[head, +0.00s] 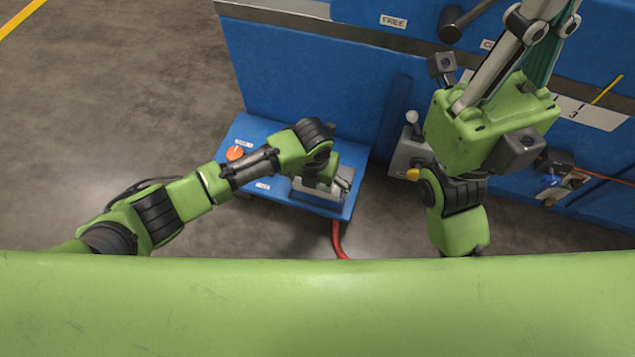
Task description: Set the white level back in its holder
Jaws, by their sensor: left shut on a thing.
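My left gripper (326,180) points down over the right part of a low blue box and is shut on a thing. A pale grey-white piece (312,197) shows at the jaws, low over the box top. I take it for the white level, but the gripper and wrist hide most of it. I cannot make out its holder, nor whether the level touches the box. My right gripper (546,22) is raised at the upper right, with its linkage running up out of the picture. Its fingertips are cut off, so its opening does not show.
The blue box (262,172) has an orange knob (235,153) and a red hose (338,240). Behind stands a blue bench (300,75) with labels and a dark-headed tool (451,25). A grey lever unit (408,150) is right of the box. Floor at left is open.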

